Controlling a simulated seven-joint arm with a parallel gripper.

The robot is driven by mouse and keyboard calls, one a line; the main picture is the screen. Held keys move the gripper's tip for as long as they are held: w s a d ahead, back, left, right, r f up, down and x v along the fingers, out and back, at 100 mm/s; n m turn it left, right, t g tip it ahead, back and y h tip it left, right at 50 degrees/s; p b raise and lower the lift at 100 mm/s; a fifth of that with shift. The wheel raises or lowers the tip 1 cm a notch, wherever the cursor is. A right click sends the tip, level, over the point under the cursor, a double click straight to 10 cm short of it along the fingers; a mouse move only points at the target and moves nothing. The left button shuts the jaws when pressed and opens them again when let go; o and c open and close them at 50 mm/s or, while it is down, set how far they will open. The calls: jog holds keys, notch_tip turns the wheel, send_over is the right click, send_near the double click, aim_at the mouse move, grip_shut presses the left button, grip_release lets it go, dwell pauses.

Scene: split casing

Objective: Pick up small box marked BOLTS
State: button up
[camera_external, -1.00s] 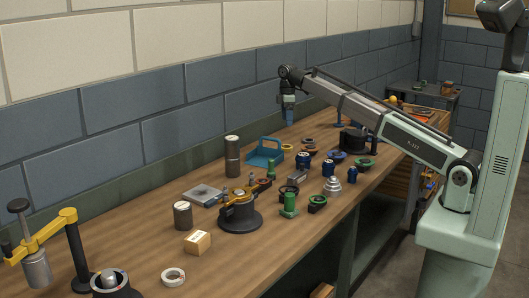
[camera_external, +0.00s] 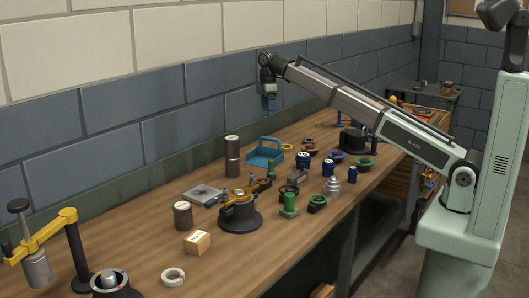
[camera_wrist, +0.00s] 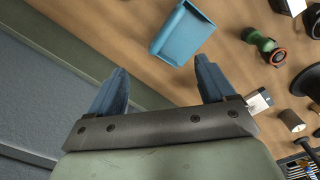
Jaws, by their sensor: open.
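A small tan cardboard box (camera_external: 197,242) sits on the workbench toward the front left, in front of a dark cylinder. Its top is pale; any lettering is too small to read. I cannot make the box out for sure in the wrist view. My gripper (camera_external: 269,106) is in the air above the back of the bench, near the wall and well away from the box. In the wrist view my gripper (camera_wrist: 160,75) has its two blue fingers spread apart with nothing between them.
A blue tray (camera_external: 264,152) stands below my gripper; it also shows in the wrist view (camera_wrist: 182,38). A black round fixture (camera_external: 240,216) stands right of the box, and a white ring (camera_external: 173,276) lies in front. Several small parts crowd the middle. Bare wood surrounds the box.

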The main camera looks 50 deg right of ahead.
jog(key=a+n, duration=0.1)
jog(key=a, duration=0.6)
jog(key=a+n, duration=0.1)
jog(key=a, duration=0.6)
jog(key=a+n, duration=0.1)
jog(key=a, duration=0.7)
jog(key=shift+s, duration=0.3)
jog(key=s+a+n, duration=0.1)
jog(key=s+a, duration=0.1)
jog(key=a, duration=0.7)
jog(key=s+a+n, duration=0.1)
jog(key=s+a, duration=0.2)
jog(key=a, duration=0.5)
jog(key=n, duration=0.4)
send_over(197, 236)
notch_tip(197, 236, down, 4)
notch_tip(197, 236, down, 10)
jog(key=shift+a+r, duration=0.15)
jog(key=shift+r, duration=0.05)
jog(key=shift+d+f, duration=0.2)
jog(key=shift+f, duration=2.45)
jog(key=c, duration=1.2)
